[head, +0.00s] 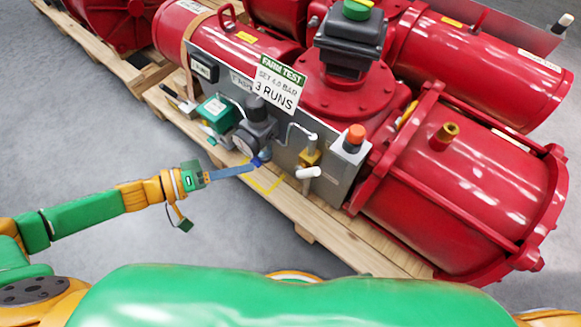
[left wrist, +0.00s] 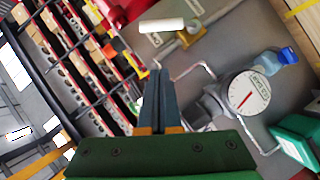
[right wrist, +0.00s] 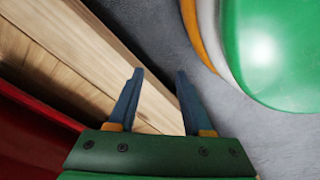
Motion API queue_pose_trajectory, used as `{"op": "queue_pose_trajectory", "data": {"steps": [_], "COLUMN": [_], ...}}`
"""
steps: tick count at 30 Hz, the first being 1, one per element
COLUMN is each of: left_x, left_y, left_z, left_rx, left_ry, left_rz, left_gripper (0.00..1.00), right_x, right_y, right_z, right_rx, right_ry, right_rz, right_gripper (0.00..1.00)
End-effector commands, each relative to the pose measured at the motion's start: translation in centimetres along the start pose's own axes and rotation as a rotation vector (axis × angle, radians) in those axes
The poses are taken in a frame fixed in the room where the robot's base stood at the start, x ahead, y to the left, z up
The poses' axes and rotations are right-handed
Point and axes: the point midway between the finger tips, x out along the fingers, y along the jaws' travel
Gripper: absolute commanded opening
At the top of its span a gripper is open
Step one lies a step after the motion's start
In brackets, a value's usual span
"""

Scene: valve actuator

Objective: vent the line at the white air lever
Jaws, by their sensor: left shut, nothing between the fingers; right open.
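The white air lever (head: 309,172) is a short white bar on a brass valve (head: 310,157) at the front of the grey panel. In the left wrist view the white lever (left wrist: 162,25) lies across the top, beyond my fingertips. My left gripper (head: 256,165) is shut and empty, left of the lever and apart from it, in front of the regulator. Its closed fingers (left wrist: 160,72) also show in the left wrist view. My right gripper (right wrist: 160,72) is open and empty, above the pallet edge and floor; it is not visible in the head view.
A round gauge (left wrist: 248,93) and a blue-capped part (left wrist: 287,57) are close to the left gripper. A green box (head: 217,113) and an orange-red button (head: 356,134) flank the lever. Red actuator bodies (head: 470,190) stand on a wooden pallet (head: 385,252). A sign (head: 278,86) reads "3 RUNS".

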Motion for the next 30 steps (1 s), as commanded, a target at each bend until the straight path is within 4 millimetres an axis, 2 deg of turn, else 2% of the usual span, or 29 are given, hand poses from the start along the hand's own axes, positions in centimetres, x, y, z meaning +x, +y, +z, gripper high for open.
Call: {"op": "queue_pose_trajectory", "data": {"steps": [13,16,21,30], "left_x": [9.7,10.7,11.7,11.9], "left_y": [-0.1,-0.1,0.0,0.1], "left_z": [0.5,1.9,2.9,3.0], "left_rx": [0.008,0.004,0.007,0.008], "left_ry": [-0.004,-0.004,-0.004,-0.003], "left_rz": [0.010,0.008,0.006,0.005], "left_gripper": [0.00,0.00,0.00,0.00], "right_x": [0.6,0.1,-0.9,-1.2], "right_y": [-1.3,-1.4,-1.4,-1.4], "right_z": [-2.1,-3.2,-4.4,-4.7], "right_rx": [0.005,0.007,0.010,0.011], "right_ry": [0.010,0.019,0.027,0.027], "right_rz": [-0.022,-0.024,-0.026,-0.025], "right_gripper": [0.50,0.50,0.50,0.50]}}
